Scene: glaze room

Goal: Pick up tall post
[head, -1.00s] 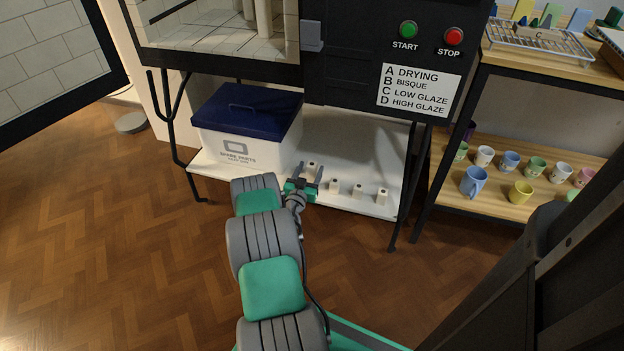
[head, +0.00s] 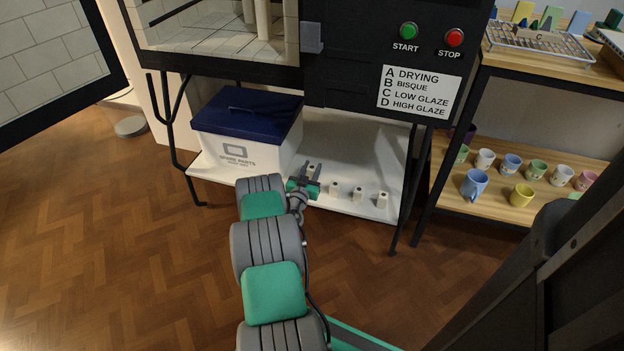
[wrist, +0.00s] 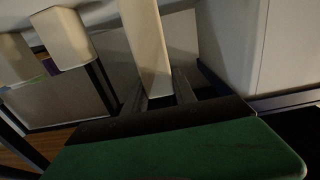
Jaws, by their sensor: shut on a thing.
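My gripper (head: 310,176) is over the white lower shelf, in front of the blue-lidded box. Its fingers are shut on a pale cream post, the tall post (wrist: 147,45), which stands between them in the wrist view. In the head view only a little of this post (head: 311,170) shows between the fingers. Its base is hard to make out, so I cannot tell whether it touches the shelf.
Three more pale posts (head: 334,189) stand in a row on the shelf (head: 345,207) to the right. The box (head: 240,150) is close behind on the left. Black kiln legs (head: 403,190) flank the shelf. A rack with cups (head: 473,184) stands at the right.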

